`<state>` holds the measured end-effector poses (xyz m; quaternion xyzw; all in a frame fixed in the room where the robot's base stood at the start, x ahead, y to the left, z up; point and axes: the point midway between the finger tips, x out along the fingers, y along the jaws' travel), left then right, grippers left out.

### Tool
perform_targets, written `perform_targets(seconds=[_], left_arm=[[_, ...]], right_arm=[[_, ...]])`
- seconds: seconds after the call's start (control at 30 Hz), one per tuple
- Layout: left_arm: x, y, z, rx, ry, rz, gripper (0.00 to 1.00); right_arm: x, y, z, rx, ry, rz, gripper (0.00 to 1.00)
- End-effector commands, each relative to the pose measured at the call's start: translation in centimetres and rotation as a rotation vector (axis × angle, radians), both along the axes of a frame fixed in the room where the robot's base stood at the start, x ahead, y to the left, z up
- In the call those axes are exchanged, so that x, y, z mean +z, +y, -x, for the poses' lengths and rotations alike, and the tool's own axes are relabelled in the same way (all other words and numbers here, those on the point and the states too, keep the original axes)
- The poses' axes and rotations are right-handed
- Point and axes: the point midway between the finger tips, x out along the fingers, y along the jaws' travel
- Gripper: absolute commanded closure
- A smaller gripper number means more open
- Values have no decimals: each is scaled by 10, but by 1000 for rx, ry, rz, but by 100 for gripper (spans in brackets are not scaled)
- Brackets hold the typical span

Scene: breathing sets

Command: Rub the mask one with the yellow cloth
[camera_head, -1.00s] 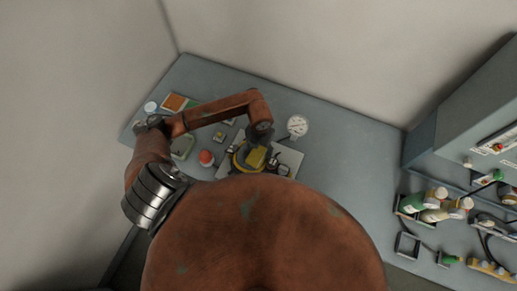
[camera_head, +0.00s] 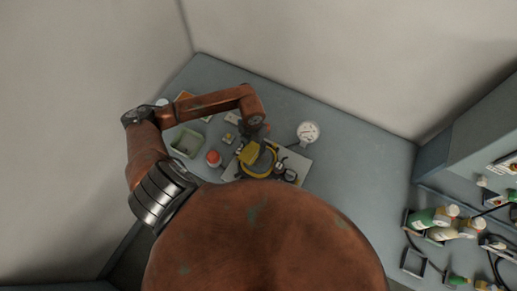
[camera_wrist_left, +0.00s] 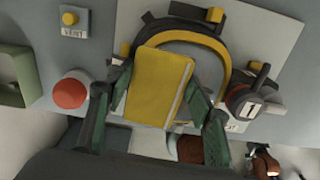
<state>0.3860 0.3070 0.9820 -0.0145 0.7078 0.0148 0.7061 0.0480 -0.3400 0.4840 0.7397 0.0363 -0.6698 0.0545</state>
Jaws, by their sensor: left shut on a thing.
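The yellow cloth (camera_wrist_left: 160,85), a flat block-like pad with a pale stripe along one edge, is between the green fingers of my left gripper (camera_wrist_left: 157,98). The gripper is shut on it. Mask one, with a yellow-and-black ring (camera_wrist_left: 216,50) and a dark round part labelled "1" (camera_wrist_left: 250,107), lies on a pale plate (camera_wrist_left: 280,42). The cloth covers part of the ring; whether they touch is unclear. In the head view the cloth (camera_head: 248,152) is over the far left side of the mask (camera_head: 262,172). My right gripper is not in view.
A red round button (camera_head: 213,158) and a green tray (camera_head: 186,142) stand left of the plate. A white gauge (camera_head: 308,132) is behind right. Bottles (camera_head: 432,217) sit in racks at the far right. The bench between is clear.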

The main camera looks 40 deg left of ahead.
Motion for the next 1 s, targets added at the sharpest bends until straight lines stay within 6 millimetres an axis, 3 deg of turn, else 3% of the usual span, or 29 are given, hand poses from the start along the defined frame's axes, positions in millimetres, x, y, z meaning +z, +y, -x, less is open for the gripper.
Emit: perform_targets(seconds=[0.5,1.0], left_arm=[[3,6,0,0,-1,0,71],[49,6,0,0,-2,0,71]], right_arm=[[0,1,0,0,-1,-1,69],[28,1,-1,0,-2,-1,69]])
